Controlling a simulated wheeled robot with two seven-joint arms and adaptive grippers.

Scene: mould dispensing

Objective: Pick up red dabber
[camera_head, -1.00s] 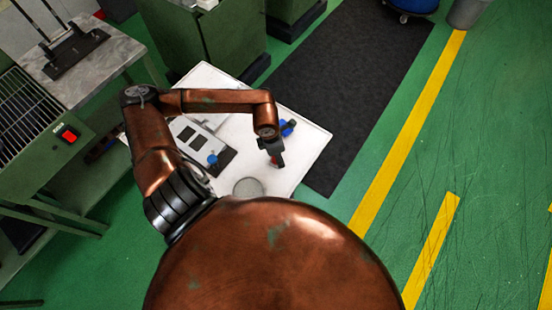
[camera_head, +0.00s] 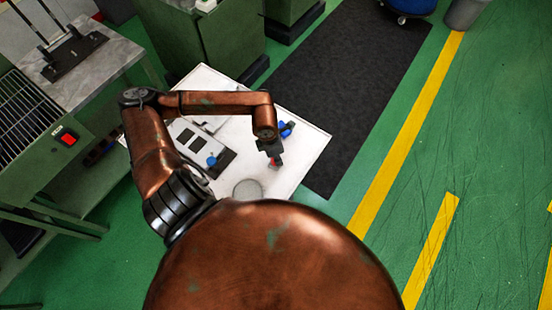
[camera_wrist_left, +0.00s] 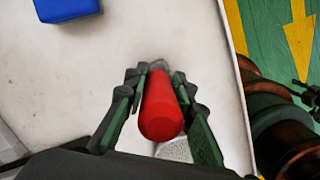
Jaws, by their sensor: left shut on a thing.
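The red dabber (camera_wrist_left: 161,108) sits between the two fingers of my left gripper (camera_wrist_left: 160,95) in the left wrist view. The fingers press on it from both sides. In the head view my left gripper (camera_head: 273,160) is over the right part of the white table (camera_head: 305,160), with a bit of the red dabber (camera_head: 277,162) showing at its tip. Whether the dabber touches the table cannot be told. My right gripper is in neither view.
A blue block (camera_wrist_left: 66,8) lies on the table and also shows in the head view (camera_head: 286,129). A round grey disc (camera_head: 248,189) lies near the front edge. Green cabinets (camera_head: 215,45) stand behind.

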